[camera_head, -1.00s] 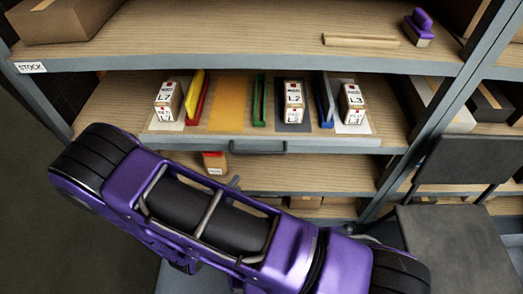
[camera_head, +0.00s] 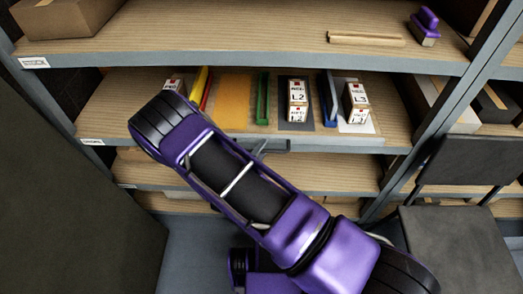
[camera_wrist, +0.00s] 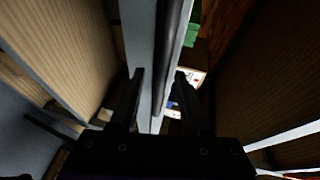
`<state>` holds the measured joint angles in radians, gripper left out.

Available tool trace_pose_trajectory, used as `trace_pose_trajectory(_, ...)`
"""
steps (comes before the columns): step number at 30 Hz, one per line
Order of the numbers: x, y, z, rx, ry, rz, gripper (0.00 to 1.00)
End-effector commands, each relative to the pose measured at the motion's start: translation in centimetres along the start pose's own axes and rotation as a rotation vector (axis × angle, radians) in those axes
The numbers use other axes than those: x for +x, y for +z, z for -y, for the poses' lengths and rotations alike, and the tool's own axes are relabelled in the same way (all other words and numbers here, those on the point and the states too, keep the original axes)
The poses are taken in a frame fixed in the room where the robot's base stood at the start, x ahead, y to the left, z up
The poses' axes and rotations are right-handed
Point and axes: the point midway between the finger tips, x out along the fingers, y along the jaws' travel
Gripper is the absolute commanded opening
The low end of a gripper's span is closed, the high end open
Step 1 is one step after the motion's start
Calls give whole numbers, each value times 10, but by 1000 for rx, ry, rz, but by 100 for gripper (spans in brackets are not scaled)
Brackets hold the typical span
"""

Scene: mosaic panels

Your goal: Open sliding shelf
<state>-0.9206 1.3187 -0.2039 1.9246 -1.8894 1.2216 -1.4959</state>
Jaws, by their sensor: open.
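The sliding shelf (camera_head: 340,143) is the second board down in the head view, with a grey front edge and a wood top. Its dark handle (camera_head: 277,146) sits at the middle of that edge, partly hidden by my arm. In the wrist view the handle (camera_wrist: 169,45) runs as a long dark bar beside the grey front edge (camera_wrist: 137,40). My gripper (camera_wrist: 160,76) is open, with one finger on each side of the bar's line. I cannot tell whether either finger touches it.
The shelf carries labelled boxes (camera_head: 297,98), a yellow mat (camera_head: 233,100) and coloured dividers (camera_head: 263,100). A fixed board (camera_head: 240,35) lies above, holding a purple-handled stamp (camera_head: 425,25). A dark chair (camera_head: 455,240) stands at the right. A dark panel (camera_head: 70,220) stands at lower left.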

Motion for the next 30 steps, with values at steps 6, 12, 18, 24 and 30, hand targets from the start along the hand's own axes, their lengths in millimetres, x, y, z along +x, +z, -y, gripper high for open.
trace_pose_trajectory(6,4,0,0,0,0,-1,47)
trace_pose_trajectory(12,3,0,0,0,0,-1,31)
trace_pose_trajectory(18,3,0,0,0,0,-1,0)
trace_pose_trajectory(24,3,0,0,0,0,0,0)
trace_pose_trajectory(30,3,0,0,0,0,0,0)
